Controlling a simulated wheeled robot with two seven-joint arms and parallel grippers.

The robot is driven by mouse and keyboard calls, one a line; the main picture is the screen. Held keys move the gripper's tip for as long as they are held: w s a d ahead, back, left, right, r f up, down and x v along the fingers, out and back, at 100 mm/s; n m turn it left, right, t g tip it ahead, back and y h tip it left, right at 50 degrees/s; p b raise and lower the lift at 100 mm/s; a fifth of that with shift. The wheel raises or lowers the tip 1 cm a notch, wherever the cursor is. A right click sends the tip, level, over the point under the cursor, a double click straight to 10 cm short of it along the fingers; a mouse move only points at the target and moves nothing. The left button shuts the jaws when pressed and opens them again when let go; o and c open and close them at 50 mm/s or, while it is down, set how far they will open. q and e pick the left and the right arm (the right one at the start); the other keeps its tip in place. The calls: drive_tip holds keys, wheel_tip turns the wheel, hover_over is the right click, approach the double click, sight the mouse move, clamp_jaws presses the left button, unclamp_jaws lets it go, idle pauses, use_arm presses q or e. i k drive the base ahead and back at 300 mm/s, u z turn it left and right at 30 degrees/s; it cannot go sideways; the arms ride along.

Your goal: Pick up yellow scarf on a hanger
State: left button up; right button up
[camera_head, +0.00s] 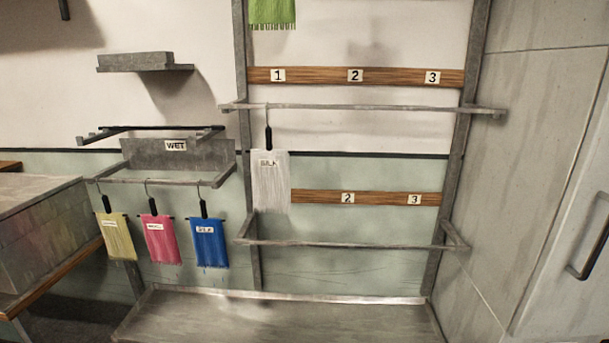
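The yellow scarf (117,237) hangs on a hanger with a black grip (106,204) from the front rail of the WET rack (145,181) at the left. It is the leftmost of three scarves there and carries a small label. A pink scarf (162,240) and a blue scarf (209,243) hang to its right, apart from it. Neither of my grippers shows in the head view.
A white scarf (270,182) hangs from the upper rail (370,108) of the numbered rack, and a green one (272,12) shows at the top. A lower rail (350,245) crosses above a grey trough (270,318). A stained bench (40,230) stands left; a cabinet door (570,220) stands right.

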sight(116, 234)
drive_tip(key=u, duration=1.25)
